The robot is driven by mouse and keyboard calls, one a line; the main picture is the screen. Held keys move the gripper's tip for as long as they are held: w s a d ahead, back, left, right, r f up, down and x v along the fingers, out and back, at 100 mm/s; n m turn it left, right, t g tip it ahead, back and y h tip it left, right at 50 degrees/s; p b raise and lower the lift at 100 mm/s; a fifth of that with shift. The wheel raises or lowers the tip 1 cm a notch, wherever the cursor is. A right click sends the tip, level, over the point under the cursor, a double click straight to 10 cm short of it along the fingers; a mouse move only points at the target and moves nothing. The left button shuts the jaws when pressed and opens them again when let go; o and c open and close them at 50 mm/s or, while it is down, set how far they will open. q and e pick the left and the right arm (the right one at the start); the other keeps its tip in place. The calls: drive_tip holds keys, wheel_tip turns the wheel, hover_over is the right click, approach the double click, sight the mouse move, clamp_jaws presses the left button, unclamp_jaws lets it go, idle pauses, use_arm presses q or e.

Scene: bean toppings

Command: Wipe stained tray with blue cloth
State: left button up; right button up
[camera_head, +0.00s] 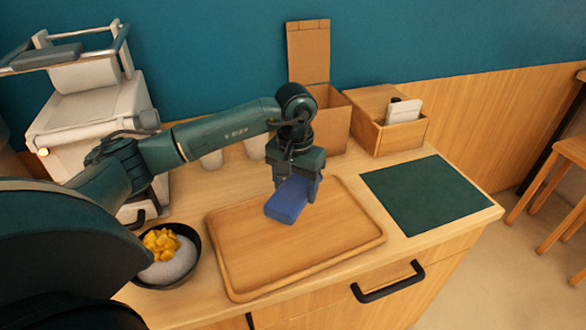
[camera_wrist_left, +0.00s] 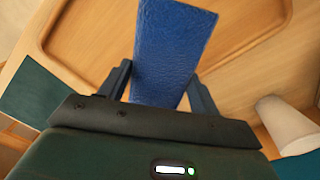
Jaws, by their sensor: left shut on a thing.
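The wooden tray (camera_head: 330,252) lies on the counter in front of me, and its raised rim also shows in the left wrist view (camera_wrist_left: 262,48). I cannot make out a clear stain on it. My left gripper (camera_head: 294,178) is shut on the blue cloth (camera_head: 288,200), a folded block that hangs over the back middle of the tray. In the left wrist view the cloth (camera_wrist_left: 168,50) sits between the two fingers. Whether the cloth touches the tray I cannot tell. My right gripper is not in view.
A dark bowl (camera_head: 190,277) with white and yellow food stands left of the tray. A green mat (camera_head: 425,193) lies to the right. A cardboard box (camera_head: 333,112), a wooden box (camera_head: 400,135) and white cups (camera_head: 254,148) stand behind. A white machine (camera_head: 90,110) is at back left.

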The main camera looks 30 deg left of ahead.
use_arm(q)
drive_tip(key=shift+r+p, duration=0.5)
drive_tip(key=shift+r, duration=0.65)
